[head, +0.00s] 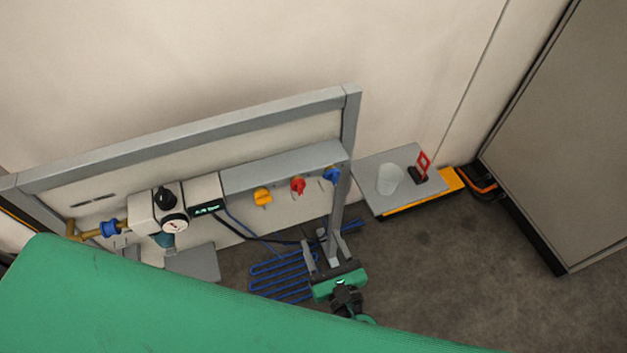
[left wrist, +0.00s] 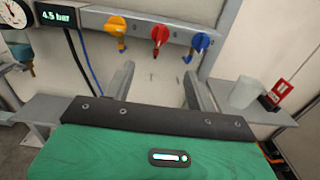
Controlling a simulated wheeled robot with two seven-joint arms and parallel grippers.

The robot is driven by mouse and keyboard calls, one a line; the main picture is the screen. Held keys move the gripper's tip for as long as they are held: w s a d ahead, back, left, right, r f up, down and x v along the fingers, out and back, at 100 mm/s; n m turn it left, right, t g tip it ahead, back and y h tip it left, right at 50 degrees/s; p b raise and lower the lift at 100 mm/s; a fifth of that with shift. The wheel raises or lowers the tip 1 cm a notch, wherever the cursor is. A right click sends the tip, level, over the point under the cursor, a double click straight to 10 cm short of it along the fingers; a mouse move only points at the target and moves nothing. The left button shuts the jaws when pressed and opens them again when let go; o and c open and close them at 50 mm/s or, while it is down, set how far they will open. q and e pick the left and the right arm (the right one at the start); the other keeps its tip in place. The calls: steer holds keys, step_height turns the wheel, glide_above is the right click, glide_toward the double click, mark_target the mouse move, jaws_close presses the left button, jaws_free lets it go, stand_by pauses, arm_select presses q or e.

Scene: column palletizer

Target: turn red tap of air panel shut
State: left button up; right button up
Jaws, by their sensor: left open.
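The red tap (head: 297,185) sits on the grey rail of the air panel (head: 240,180), between a yellow tap (head: 262,197) and a blue tap (head: 331,175). In the left wrist view the red tap (left wrist: 159,36) is at top centre, with its lower part pointing down. My left gripper (head: 321,243) is open and empty, below and in front of the taps. In the left wrist view its two fingers (left wrist: 158,72) point up towards the rail, with the red tap beyond the gap and apart from both. My right gripper is not in view.
A pressure gauge (head: 174,226) and a display reading 4.5 bar (left wrist: 56,15) are left of the taps. Blue hose (head: 280,275) lies coiled below. A small shelf (head: 380,200) with a translucent cup (head: 390,179) and a red-framed item (head: 423,165) stands right. A grey cabinet (head: 560,140) is far right.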

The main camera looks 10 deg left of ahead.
mark_target(301, 193)
arm_select(q)
steer(key=p+x, duration=0.1)
steer(key=x, duration=0.3)
steer(key=p+x, duration=0.1)
steer(key=x, duration=0.3)
steer(key=r+p+x, duration=0.1)
steer(key=x, duration=0.3)
steer(key=shift+x, duration=0.85)
steer(key=shift+s, duration=0.1)
steer(key=shift+c, duration=0.3)
steer(key=shift+f, duration=0.1)
steer(key=c, duration=0.9)
